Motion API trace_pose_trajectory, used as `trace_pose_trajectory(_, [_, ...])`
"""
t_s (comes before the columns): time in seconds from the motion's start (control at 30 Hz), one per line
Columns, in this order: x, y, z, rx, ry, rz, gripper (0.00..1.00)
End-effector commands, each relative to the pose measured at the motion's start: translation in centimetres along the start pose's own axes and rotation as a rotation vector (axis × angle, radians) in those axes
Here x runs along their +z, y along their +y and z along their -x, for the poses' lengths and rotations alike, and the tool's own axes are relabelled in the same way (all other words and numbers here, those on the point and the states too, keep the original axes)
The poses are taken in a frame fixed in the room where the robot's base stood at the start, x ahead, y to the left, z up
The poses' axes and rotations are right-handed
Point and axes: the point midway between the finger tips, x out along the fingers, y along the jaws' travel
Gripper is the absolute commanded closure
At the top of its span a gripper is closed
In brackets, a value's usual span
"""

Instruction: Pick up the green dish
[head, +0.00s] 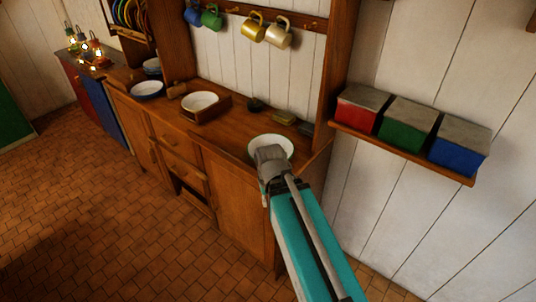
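A round white dish (283,142) is on the counter at the right end. My gripper (268,153) is in front of this dish and hides part of it. Its fingers are too small and hidden to judge.
A white bowl (200,98) stands in a wooden tray (220,112). A blue-rimmed bowl (147,87) is farther left. Mugs hang above, including a green mug (211,18). A wall shelf (400,152) holds red, green and blue boxes. The tiled floor (90,200) is clear at left.

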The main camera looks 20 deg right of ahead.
Motion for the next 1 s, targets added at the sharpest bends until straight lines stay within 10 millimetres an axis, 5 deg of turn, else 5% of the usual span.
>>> trace_pose_trajectory(0.27, [-5.2,0.7,0.7,0.112,0.007,0.049,0.73])
trace_pose_trajectory(0.7, [-21.3,-5.0,4.8,0.525,0.07,0.246,0.73])
trace_pose_trajectory(1.0, [-24.2,-7.0,6.0,0.625,0.095,0.287,0.73])
